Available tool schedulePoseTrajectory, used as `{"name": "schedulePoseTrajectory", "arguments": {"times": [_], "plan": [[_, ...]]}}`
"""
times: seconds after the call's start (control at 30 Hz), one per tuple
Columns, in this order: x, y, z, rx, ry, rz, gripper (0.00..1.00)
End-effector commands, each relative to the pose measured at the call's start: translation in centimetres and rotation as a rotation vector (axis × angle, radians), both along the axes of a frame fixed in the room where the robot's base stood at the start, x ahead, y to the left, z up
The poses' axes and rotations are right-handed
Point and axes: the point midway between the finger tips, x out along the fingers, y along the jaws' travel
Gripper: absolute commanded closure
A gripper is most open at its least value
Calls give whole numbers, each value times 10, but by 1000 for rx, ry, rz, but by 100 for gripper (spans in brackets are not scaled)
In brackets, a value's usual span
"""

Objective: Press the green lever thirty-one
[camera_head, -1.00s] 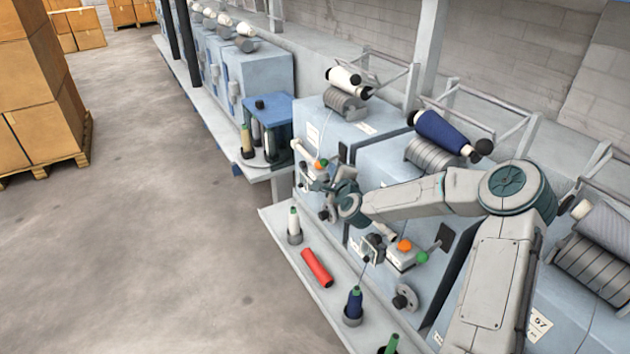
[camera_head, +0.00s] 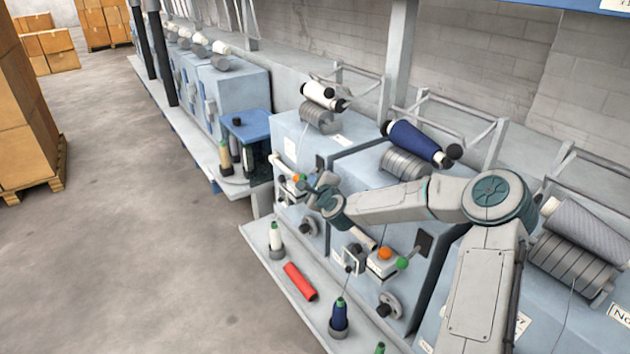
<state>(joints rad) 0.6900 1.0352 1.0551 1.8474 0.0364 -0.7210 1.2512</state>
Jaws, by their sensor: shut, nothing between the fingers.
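A green lever knob (camera_head: 402,263) sits beside an orange knob (camera_head: 385,253) on a pale control box on the middle machine. A second, smaller green knob (camera_head: 301,184) shows by an orange knob (camera_head: 295,178) on the machine to its left. My gripper (camera_head: 320,182) is shut and empty, just right of that left pair in the picture. Whether it touches anything there cannot be told. My wrist and forearm pass above the middle machine and partly cover its front. No plate reading thirty-one is legible.
A shelf along the machine fronts holds a white bobbin (camera_head: 276,240), a red tube (camera_head: 300,281) and a blue bobbin (camera_head: 339,317). A blue-topped stand (camera_head: 246,125) is further back. Stacked boxes (camera_head: 30,120) stand left. The floor between is clear.

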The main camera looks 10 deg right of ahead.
Motion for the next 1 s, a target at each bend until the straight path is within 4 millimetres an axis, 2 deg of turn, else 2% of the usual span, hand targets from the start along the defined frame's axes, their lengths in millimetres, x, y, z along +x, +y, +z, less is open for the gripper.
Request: {"name": "schedulePoseTrajectory", "arguments": {"times": [0.03,0.77,1.0], "plan": [[-1,6,1,1,0,12,100],[-2,7,1,2,1,14,100],[-23,-2,2,1,1,10,100]]}}
